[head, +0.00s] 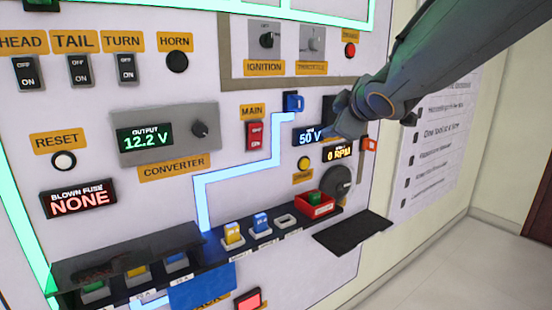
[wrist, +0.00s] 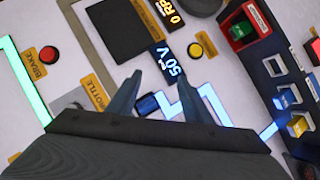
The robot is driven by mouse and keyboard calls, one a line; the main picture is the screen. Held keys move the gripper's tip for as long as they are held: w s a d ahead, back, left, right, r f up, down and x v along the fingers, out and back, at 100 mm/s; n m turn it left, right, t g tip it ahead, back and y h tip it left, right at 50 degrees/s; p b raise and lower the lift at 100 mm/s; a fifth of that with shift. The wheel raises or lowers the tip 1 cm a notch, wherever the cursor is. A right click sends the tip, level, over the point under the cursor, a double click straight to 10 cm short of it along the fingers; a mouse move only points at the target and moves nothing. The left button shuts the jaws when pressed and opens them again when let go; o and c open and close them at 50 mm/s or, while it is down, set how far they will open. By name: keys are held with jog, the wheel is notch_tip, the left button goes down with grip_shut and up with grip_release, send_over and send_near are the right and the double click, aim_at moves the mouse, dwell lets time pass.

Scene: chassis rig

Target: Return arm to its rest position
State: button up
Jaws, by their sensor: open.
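My arm (head: 440,60) reaches in from the upper right in the head view. My gripper (head: 335,122) is in front of the panel, overlapping the edge of the 50 V display (head: 307,137). In the wrist view, my gripper (wrist: 172,92) has two fingers spread apart with nothing between them but the panel behind. The blue connector (wrist: 148,104) and the 50 V display (wrist: 170,64) show between or just beyond the fingers. I cannot tell how far the fingertips are from the panel. Part of the dark square by the gripper is hidden.
The white panel carries switches, the converter (head: 165,135), and a fuse shelf (head: 265,232) with coloured fuses and a red bin (head: 317,205). A dark ledge (head: 352,232) juts out at lower right. A checklist (head: 432,150) hangs on the side wall. Floor is open at right.

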jog(key=s+d+f+m+g+h, duration=0.1)
jog(key=s+d+f+m+g, duration=0.2)
jog(key=f, duration=0.4)
jog(key=s+d+f+m+g+h+p, duration=0.1)
jog(key=s+f+m+g, duration=0.1)
jog(key=s+f, duration=0.35)
jog(key=s+d+f+m+g+h, duration=0.1)
jog(key=s+d+f+m+g, duration=0.2)
jog(key=f, duration=0.4)
jog(key=s+a+f+m+g, duration=0.1)
jog(key=s+f+m+g, duration=0.1)
jog(key=s+f, duration=0.3)
jog(key=s+a+f+m+g, duration=0.1)
jog(key=s+f+m+g, duration=0.2)
jog(key=s, duration=0.9)
jog(key=shift+f+y+p, duration=0.35)
jog(key=shift+f+y, duration=0.05)
jog(key=shift+f, duration=0.45)
jog(key=shift+a, duration=0.1)
